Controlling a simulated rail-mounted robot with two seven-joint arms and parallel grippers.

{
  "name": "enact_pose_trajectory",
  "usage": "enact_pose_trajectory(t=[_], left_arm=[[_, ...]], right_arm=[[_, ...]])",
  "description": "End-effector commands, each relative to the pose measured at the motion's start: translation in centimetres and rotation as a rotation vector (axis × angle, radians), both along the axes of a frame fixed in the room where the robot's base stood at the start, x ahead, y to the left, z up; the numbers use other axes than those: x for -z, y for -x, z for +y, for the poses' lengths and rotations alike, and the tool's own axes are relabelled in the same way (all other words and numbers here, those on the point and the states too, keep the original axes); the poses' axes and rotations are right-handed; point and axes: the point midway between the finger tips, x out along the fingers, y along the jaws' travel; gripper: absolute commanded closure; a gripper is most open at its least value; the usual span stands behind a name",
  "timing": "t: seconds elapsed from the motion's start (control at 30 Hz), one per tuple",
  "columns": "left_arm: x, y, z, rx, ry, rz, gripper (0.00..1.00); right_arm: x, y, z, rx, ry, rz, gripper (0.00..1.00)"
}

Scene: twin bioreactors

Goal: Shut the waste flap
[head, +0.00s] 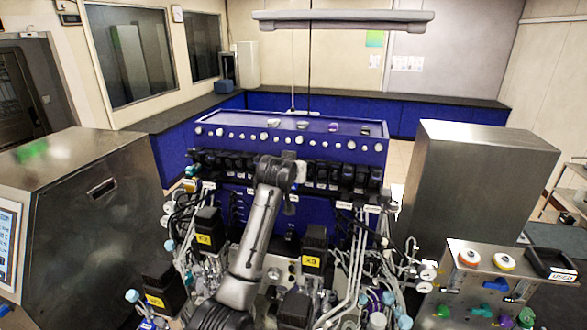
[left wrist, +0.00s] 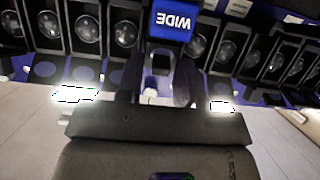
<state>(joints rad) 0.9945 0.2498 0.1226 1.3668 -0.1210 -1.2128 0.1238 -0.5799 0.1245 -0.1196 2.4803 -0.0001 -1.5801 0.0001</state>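I cannot pick out the waste flap with certainty in either view. My left gripper (head: 289,176) is at the end of the grey arm in the middle of the head view, in front of the row of black units (head: 330,172). In the left wrist view my left gripper (left wrist: 162,80) has its two dark fingers apart, with a gap between them. My right gripper is not in view.
A steel cabinet (head: 90,225) stands at left, and another steel cabinet (head: 465,190) at right. Tubes and bottles (head: 345,260) crowd both sides of my arm. A panel with coloured knobs (head: 485,275) is at lower right. A blue console (head: 290,130) lies behind the black units.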

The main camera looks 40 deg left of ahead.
Motion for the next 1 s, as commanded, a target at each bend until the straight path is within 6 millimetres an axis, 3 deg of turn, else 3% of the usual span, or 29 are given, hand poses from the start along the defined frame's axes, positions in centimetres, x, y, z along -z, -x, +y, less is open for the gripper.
enact_pose_trajectory(t=[0.2,0.37,0.7,1.0], left_arm=[[0.0,0.0,0.0,0.000,0.000,0.000,0.89],[0.5,0.0,0.0,-0.001,-0.012,-0.026,0.90],[1.5,-0.1,0.0,0.000,-0.120,-0.275,0.90],[1.1,-0.1,0.1,0.000,-0.167,-0.385,0.92]], right_arm=[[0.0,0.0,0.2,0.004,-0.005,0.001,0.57],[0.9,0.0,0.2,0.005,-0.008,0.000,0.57],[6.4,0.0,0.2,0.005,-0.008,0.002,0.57],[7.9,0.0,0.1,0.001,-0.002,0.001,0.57]])
